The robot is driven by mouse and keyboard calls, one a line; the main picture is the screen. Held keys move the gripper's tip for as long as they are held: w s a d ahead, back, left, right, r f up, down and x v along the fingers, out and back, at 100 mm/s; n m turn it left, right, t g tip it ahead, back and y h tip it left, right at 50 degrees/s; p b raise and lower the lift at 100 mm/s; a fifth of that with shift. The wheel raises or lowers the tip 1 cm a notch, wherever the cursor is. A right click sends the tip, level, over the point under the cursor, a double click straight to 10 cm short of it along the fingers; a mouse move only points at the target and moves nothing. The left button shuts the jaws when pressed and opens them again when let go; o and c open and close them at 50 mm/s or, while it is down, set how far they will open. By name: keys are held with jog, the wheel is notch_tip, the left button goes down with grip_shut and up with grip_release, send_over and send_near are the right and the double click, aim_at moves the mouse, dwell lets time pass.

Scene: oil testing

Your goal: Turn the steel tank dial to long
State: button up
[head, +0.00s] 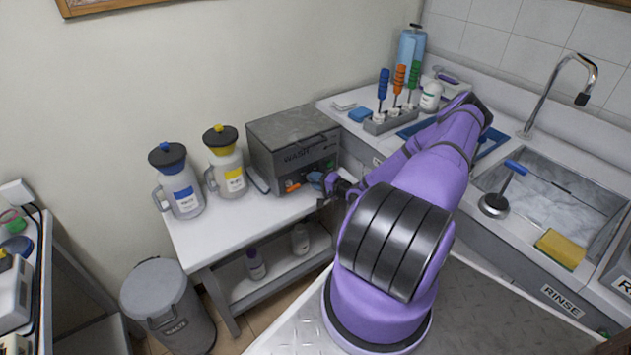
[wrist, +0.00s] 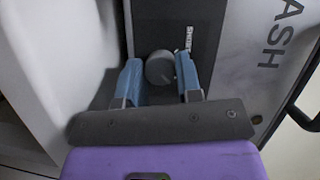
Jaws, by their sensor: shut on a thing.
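The steel tank (head: 284,133) is a grey box lettered WASH on the white side table. Its front also shows in the wrist view (wrist: 240,70), with a dark control panel (wrist: 178,22). The round grey dial (wrist: 159,68) stands on that panel, between the two blue fingers of my gripper (wrist: 160,72). My gripper is shut on the dial. A small white label, seemingly reading SHORT, is beside the dial; no other setting label is legible. In the head view my gripper (head: 322,182) is at the tank's front and hides the dial.
A blue-lidded jug (head: 181,190) and a yellow-labelled jug (head: 227,170) stand left of the tank. A grey bin (head: 167,305) is on the floor. A tool rack (head: 385,123) and sink (head: 560,190) are on the right counter. The table front is mostly clear.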

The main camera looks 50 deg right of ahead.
jog(key=o, duration=0.9)
jog(key=shift+s, duration=0.1)
jog(key=s, duration=0.4)
jog(key=s+d, duration=0.1)
jog(key=s, duration=0.2)
jog(key=shift+s+d+r, duration=0.1)
jog(key=shift+r, duration=0.25)
